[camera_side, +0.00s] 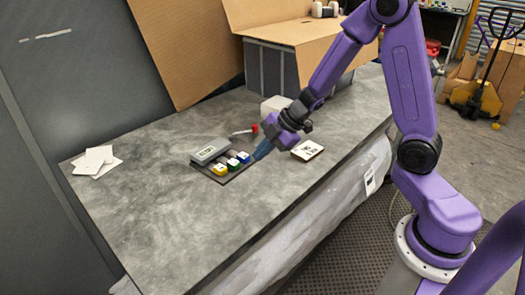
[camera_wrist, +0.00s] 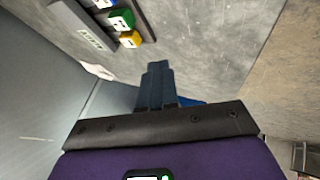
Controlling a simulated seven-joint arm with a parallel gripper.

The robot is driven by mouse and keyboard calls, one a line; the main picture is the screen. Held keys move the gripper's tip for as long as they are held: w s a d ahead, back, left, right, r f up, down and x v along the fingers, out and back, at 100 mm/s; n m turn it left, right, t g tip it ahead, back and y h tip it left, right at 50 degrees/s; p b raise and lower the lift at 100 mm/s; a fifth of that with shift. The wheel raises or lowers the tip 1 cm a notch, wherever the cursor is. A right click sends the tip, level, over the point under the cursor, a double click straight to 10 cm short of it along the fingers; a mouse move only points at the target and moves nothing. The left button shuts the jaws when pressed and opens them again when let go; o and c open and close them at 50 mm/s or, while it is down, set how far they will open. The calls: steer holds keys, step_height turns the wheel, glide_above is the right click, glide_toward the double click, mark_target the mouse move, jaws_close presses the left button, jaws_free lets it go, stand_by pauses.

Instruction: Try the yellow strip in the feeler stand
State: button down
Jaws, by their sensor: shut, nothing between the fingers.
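A small grey unit with a display (camera_side: 208,151) stands on the bench with a dark base beside it; it also shows in the wrist view (camera_wrist: 92,40). I cannot tell for certain that it is the feeler stand. On the base sit a yellow piece (camera_side: 220,170), a green piece (camera_side: 233,163) and a blue piece (camera_side: 243,157), each with a white mark on top. The yellow piece (camera_wrist: 131,39) is at the near end of the row in the wrist view. My gripper (camera_side: 260,151) is shut and empty, its blue fingers just right of the blue piece, apart from the yellow one.
A printed card (camera_side: 307,150) lies right of my gripper. A red-ended item (camera_side: 254,128) and a white block (camera_side: 275,107) are behind it. White papers (camera_side: 96,162) lie at the far left. A cardboard box (camera_side: 300,32) stands at the back. The front-left bench is clear.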

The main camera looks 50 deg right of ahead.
mark_target(224, 174)
steer(key=shift+s+d+r, duration=0.1)
steer(key=shift+s+r, duration=0.1)
steer(key=shift+f, duration=0.1)
steer(key=x, duration=0.9)
steer(key=shift+w+f, duration=0.15)
steer(key=shift+f, duration=0.15)
steer(key=shift+w+a, duration=0.25)
steer(key=shift+w, duration=1.8)
steer(key=shift+w, duration=0.55)
steer(key=shift+s, duration=0.1)
